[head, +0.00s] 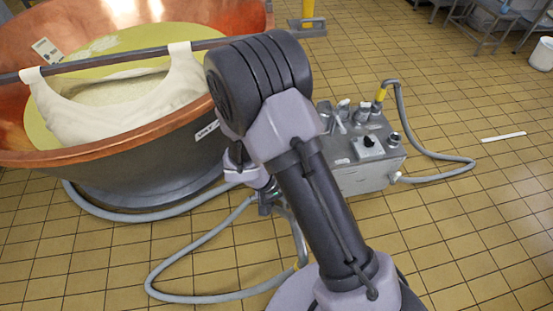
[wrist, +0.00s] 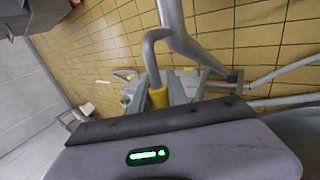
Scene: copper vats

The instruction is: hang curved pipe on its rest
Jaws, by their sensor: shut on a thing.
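My gripper (head: 268,198) is low between the copper vat and the grey pump unit, largely behind my arm in the head view. It is shut on a grey curved pipe (head: 297,238), which runs down to a yellow collar and hose near the floor. I cannot make out the rest.
The copper vat (head: 150,140) with a cloth on a bar fills the left. The pump unit (head: 365,165) stands right of my gripper. A grey hose (head: 190,299) loops over the tiled floor. A white stick (head: 503,137) lies on open floor at right.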

